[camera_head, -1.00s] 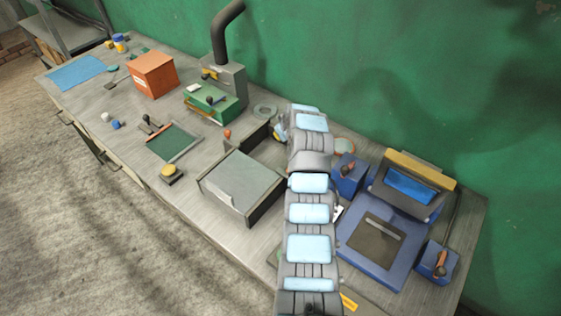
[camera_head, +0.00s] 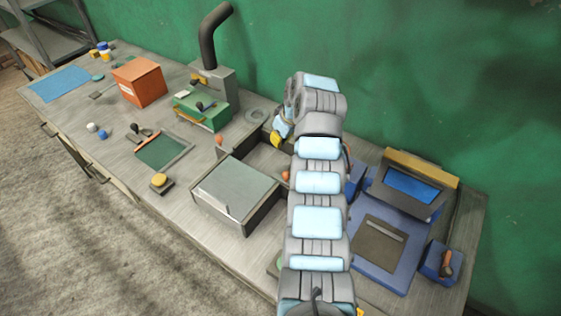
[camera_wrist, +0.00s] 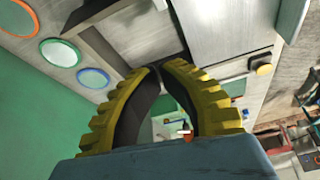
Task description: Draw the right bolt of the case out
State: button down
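A grey box with a flat lid (camera_head: 232,187) stands in the middle of the bench. An orange knob (camera_head: 219,140) is at its back left and another orange knob (camera_head: 285,175) at its back right, beside my arm. A blue unit (camera_head: 362,272) with a raised, yellow-edged lid stands to the right; its right-hand blue block (camera_head: 431,260) carries a brown handle (camera_head: 446,264). The frames do not settle which is the case. My gripper (camera_head: 277,138) hangs behind the grey box, above the bench. In the wrist view its yellow fingers (camera_wrist: 158,68) curve together at the tips, with nothing visible held.
A green machine (camera_head: 207,105) with a black pipe stands behind to the left, near a grey ring (camera_head: 256,114). An orange box (camera_head: 139,82), a green panel (camera_head: 163,151) and a yellow button (camera_head: 159,181) lie further left. A green wall closes the back.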

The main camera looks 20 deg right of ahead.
jog(key=d+x, duration=0.1)
jog(key=x, duration=0.8)
jog(key=shift+s+a+f+b, duration=0.3)
jog(key=shift+a+f, duration=0.05)
jog(key=shift+f, duration=0.05)
dwell(0.9)
jog(key=shift+p, duration=0.4)
jog(key=shift+s+p, duration=0.15)
jog(key=shift+p, duration=0.2)
jog(key=s+p, duration=0.1)
jog(key=p, duration=0.1)
jog(key=s+d+f+p, duration=0.1)
jog(key=p, duration=0.2)
jog(key=shift+f, duration=0.1)
